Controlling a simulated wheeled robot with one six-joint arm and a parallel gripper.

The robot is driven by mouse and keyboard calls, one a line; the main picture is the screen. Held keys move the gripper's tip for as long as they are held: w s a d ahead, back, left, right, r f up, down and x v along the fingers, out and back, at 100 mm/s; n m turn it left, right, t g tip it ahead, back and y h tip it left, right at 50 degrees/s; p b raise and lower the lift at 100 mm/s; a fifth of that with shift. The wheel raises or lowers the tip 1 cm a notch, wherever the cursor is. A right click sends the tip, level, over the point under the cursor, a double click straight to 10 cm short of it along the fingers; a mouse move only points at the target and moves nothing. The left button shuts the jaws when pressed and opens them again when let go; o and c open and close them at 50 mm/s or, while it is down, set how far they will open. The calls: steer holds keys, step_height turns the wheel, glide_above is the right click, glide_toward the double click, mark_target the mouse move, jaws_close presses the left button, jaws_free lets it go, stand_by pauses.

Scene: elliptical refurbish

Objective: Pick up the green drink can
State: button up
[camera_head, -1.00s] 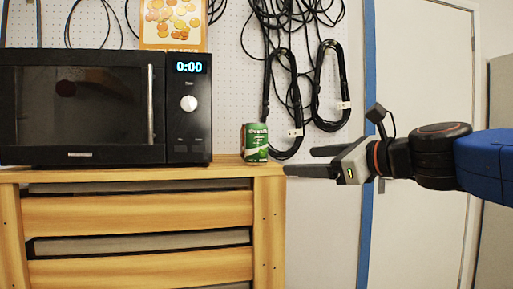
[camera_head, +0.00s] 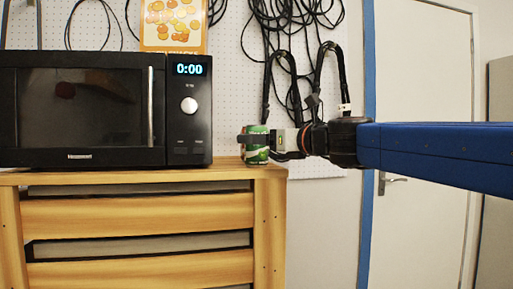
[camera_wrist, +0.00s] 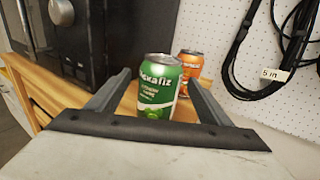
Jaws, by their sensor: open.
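The green drink can (camera_head: 256,155) stands upright on the right end of the wooden cabinet top (camera_head: 226,163), to the right of the microwave. My gripper (camera_head: 254,140) is at the can, coming from the right, and partly covers it in the head view. In the wrist view the green can (camera_wrist: 156,90) stands between the two open fingers of my gripper (camera_wrist: 158,92). A gap shows on its right side; I cannot tell whether the left finger touches it.
The black microwave (camera_head: 85,110) stands close on the left. An orange can (camera_wrist: 190,65) stands behind the green one in the wrist view. Black cables (camera_head: 285,70) hang on the pegboard behind. The space right of the cabinet is free of furniture up to the door (camera_head: 425,80).

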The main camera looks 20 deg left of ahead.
steer(key=shift+x, duration=3.05)
steer(key=c, duration=1.4)
